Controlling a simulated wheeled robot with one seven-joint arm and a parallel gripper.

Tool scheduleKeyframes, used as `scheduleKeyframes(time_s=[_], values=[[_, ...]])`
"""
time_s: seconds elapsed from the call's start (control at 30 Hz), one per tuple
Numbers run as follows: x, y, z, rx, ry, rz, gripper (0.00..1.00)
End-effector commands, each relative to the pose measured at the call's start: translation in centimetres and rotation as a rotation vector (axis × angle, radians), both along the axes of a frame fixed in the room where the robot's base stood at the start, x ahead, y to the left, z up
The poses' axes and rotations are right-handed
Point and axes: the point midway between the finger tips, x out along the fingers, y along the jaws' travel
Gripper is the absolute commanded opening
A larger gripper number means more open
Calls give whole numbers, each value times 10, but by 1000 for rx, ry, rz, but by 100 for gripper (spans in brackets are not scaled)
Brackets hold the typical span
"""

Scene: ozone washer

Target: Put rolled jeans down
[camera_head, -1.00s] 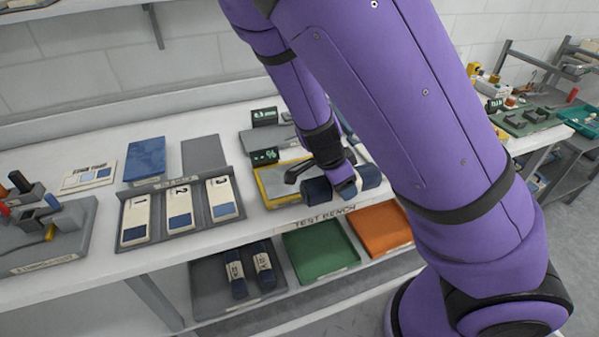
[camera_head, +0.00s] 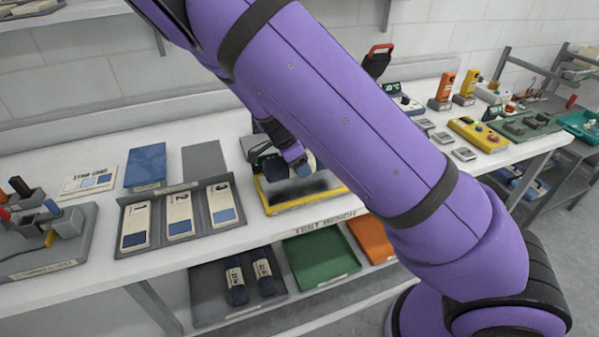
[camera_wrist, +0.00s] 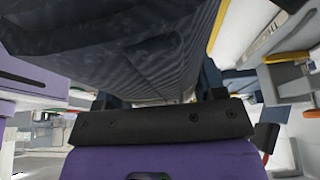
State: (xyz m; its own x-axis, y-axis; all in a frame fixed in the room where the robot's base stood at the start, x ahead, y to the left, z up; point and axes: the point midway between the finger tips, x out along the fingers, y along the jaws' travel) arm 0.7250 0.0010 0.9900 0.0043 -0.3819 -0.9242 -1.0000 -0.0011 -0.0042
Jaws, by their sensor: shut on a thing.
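My gripper (camera_head: 292,153) is shut on the rolled jeans (camera_head: 274,170), a dark blue roll with a paler end. My arm hides part of the roll. It appears over the back part of the yellow-edged tray (camera_head: 335,196) on the bench; I cannot tell whether it touches the tray. In the wrist view the rolled jeans (camera_wrist: 115,45) fill the upper middle as dark striped denim between my fingers. Two other dark rolls with pale labels (camera_head: 236,282) lie in a grey tray (camera_head: 210,308) on the lower shelf.
A grey rack with three numbered cards (camera_head: 180,214) stands left of the yellow-edged tray. A green tray (camera_head: 320,257) and an orange tray (camera_head: 370,238) sit on the lower shelf. A blue pad (camera_head: 146,163) and a grey pad (camera_head: 204,160) lie behind the rack.

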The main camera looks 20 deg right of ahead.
Motion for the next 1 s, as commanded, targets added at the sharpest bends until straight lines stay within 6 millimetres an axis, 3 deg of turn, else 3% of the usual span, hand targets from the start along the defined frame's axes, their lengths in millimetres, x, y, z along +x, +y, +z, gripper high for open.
scheduleKeyframes(time_s=[0.2,0.57,0.6,0.7,1.0], values=[[-2,-2,-30,-2,5,-2,28],[-2,-1,-34,-1,4,-1,28],[-2,-1,-35,-1,4,-1,66],[-2,-1,-35,-1,4,-1,89],[-2,-1,-33,-1,3,0,89]])
